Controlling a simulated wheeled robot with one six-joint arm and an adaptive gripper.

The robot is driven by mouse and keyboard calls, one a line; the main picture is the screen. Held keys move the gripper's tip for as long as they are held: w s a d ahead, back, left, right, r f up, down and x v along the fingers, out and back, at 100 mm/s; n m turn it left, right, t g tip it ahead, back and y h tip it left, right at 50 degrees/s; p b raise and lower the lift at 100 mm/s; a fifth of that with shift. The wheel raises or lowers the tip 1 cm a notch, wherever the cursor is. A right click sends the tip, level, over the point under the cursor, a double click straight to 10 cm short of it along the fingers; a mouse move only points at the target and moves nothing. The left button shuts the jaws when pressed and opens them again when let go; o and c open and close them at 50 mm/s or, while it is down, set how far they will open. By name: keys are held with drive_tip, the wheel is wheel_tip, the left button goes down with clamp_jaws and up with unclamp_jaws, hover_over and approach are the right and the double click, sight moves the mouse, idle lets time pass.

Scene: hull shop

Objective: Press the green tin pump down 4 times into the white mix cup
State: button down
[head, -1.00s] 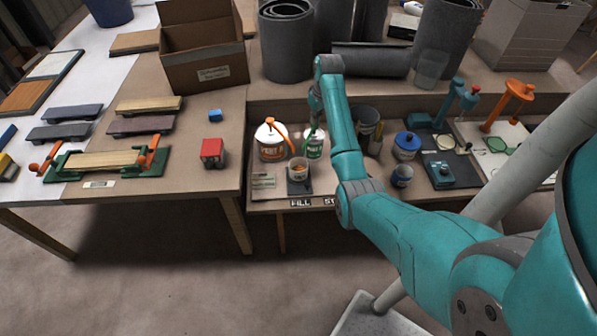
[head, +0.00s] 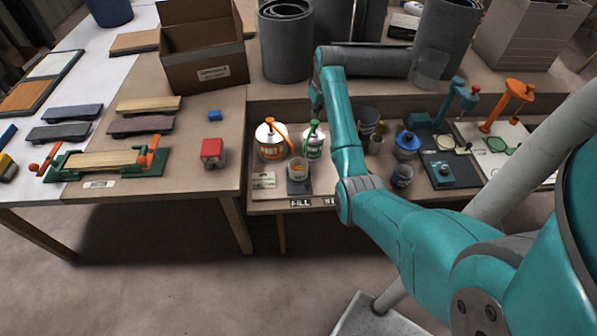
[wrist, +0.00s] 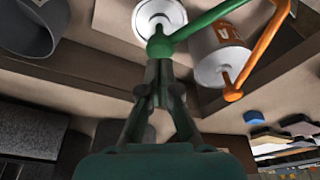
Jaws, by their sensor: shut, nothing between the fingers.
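The green-labelled white tin (head: 313,147) stands on the lower bench with its green pump (head: 314,126) raised. In the wrist view the pump's green head (wrist: 159,46) is right at my fingertips, and its spout runs to the upper right. My gripper (wrist: 160,68) is shut and empty, just above the pump head; I cannot tell whether it touches. In the head view my gripper (head: 316,108) is partly hidden by my arm. The pale mix cup (head: 298,170), with something amber inside, stands on a dark pad (head: 299,188) in front of the tins.
An orange-labelled tin (head: 270,142) with an orange pump stands close left of the green one; it also shows in the wrist view (wrist: 218,58). A blue-lidded tin (head: 406,145) and a dark cup (head: 402,176) are to the right. Grey rolls (head: 287,45) stand behind.

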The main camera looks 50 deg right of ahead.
sight(315, 121)
drive_tip(key=shift+f, duration=0.15)
drive_tip(key=shift+f, duration=1.5)
drive_tip(key=shift+r, duration=1.65)
drive_tip(key=shift+f, duration=0.15)
drive_tip(key=shift+f, duration=1.5)
drive_tip(key=shift+r, duration=1.65)
